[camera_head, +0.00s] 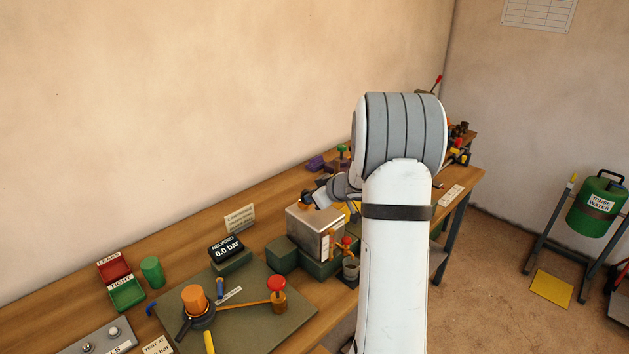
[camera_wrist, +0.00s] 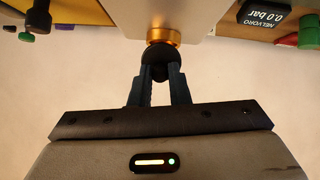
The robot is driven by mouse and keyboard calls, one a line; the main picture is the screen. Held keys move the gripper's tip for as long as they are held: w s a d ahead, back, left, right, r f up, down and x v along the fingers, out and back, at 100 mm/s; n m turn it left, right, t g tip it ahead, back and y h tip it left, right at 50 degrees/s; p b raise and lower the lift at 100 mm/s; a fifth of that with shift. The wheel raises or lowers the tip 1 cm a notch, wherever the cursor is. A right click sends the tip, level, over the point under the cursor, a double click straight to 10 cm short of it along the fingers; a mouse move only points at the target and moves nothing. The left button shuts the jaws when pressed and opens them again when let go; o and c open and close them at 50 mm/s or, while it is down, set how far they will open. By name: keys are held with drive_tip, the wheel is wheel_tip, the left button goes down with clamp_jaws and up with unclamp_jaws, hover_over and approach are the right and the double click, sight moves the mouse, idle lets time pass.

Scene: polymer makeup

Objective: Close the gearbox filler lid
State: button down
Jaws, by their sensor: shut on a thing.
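The gearbox (camera_head: 318,232) is a grey metal box standing on a green base on the bench. My gripper (camera_wrist: 161,78) is shut on a round black knob (camera_wrist: 160,55) in the wrist view. The knob sits against a brass-coloured collar (camera_wrist: 160,35) beside the grey box face (camera_wrist: 150,12). I cannot tell from this angle whether the filler lid is open or seated. In the head view my wrist reaches the top of the gearbox, and the arm hides part of the area behind it.
A pressure readout (camera_head: 227,247) reading 0.0 bar stands left of the gearbox. A green mat (camera_head: 250,325) with an orange cap (camera_head: 195,298) and a red-knobbed valve (camera_head: 276,285) lies in front. A small red-topped fitting (camera_head: 347,243) stands close at the gearbox's right.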

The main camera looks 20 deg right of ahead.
drive_tip(key=shift+w+a+g+h+p, duration=0.15)
drive_tip(key=shift+w+g+h+p, duration=0.1)
drive_tip(key=shift+g+p, duration=0.4)
drive_tip(key=shift+w+a+g+h+p, duration=0.1)
drive_tip(key=shift+w+g+h+p, duration=0.1)
drive_tip(key=shift+g+p, duration=0.45)
drive_tip(key=shift+w+a+f+g+h, duration=0.15)
drive_tip(key=shift+w+g+h, duration=0.3)
drive_tip(key=shift+g, duration=0.85)
drive_tip(key=shift+w+a+g, duration=0.1)
drive_tip(key=shift+w+g, duration=0.15)
drive_tip(key=shift+g, duration=0.05)
drive_tip(key=shift+f+g, duration=0.15)
drive_tip(key=shift+g, duration=0.15)
drive_tip(key=c, duration=1.4)
unclamp_jaws()
drive_tip(key=shift+w, duration=0.1)
drive_tip(key=shift+r, duration=0.2)
